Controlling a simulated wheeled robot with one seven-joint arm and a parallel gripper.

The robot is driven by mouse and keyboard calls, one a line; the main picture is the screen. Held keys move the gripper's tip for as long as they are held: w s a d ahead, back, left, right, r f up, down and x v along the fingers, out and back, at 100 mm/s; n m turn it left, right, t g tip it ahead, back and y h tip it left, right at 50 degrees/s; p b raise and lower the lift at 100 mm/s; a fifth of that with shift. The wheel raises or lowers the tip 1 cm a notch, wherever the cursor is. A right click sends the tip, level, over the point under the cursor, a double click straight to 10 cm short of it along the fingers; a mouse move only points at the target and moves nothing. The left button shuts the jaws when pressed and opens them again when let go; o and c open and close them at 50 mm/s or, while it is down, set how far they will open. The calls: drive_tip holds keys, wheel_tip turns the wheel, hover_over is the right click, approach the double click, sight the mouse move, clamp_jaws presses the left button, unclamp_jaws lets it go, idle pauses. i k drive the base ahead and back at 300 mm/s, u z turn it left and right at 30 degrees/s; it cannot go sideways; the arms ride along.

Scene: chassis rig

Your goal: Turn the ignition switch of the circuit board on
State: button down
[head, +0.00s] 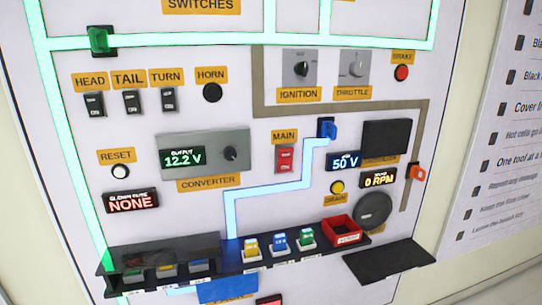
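The ignition switch (301,68) is a black rotary knob on a grey square plate at the upper middle of the circuit board (220,105) in the head view. A yellow label reading IGNITION (299,95) is below it. The knob's pointer looks close to upright, but its exact setting is too small to read. A similar throttle knob (355,67) on a lighter plate is just to its right. My gripper is not in view, and nothing covers the ignition switch.
A red main switch (284,158) and a converter panel (203,157) sit below. A black ledge (215,268) with several colored fuses and a red bin (341,231) juts out at the bottom. A black shelf (390,262) juts out at lower right. The space before the ignition switch is clear.

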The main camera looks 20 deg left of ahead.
sight(300, 69)
drive_tip(key=z, duration=0.95)
drive_tip(key=k, duration=1.05)
drive_tip(key=u, duration=1)
drive_tip(key=i, duration=1)
drive_tip(key=z, duration=0.05)
